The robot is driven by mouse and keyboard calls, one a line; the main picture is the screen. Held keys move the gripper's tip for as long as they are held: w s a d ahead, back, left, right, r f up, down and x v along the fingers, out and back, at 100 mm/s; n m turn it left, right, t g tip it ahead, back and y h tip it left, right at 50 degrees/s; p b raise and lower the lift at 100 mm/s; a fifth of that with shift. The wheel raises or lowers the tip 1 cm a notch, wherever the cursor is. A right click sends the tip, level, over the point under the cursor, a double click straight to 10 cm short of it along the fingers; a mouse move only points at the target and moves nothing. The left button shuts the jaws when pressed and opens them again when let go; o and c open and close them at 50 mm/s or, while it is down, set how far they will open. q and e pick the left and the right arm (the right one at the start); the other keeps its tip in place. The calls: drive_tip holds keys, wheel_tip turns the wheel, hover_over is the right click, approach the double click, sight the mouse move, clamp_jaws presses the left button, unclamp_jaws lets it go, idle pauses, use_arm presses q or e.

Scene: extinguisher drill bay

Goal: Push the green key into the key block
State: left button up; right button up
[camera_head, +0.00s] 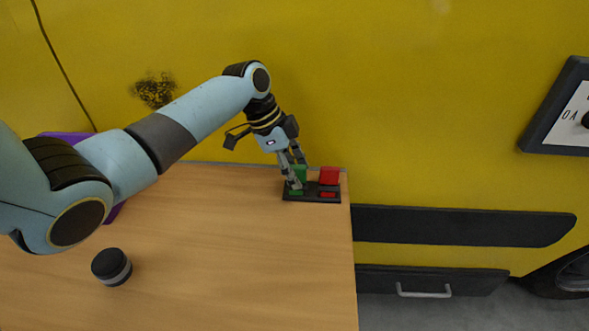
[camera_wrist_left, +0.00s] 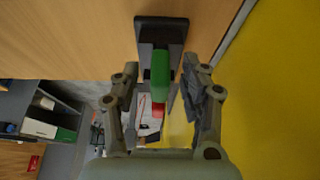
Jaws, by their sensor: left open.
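The key block (camera_head: 312,198) is a dark plate near the table's far right corner. A green key (camera_head: 301,173) and a red key (camera_head: 329,175) stand up at its back, with a small green patch and a small red patch in front of them. My left gripper (camera_head: 293,182) is open at the green side, partly covering it. In the left wrist view the green key (camera_wrist_left: 160,74) lies between my open fingers (camera_wrist_left: 160,75), with gaps on both sides. The dark plate (camera_wrist_left: 162,28) and a bit of red (camera_wrist_left: 157,110) also show there. My right gripper is out of view.
A black round object with a grey band (camera_head: 111,267) stands on the wooden table (camera_head: 220,250) at the left front. A yellow wall (camera_head: 420,90) rises close behind the block. The table's right edge is near the block. The middle of the table is clear.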

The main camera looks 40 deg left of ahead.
use_arm(q)
drive_tip(key=v, duration=1.2)
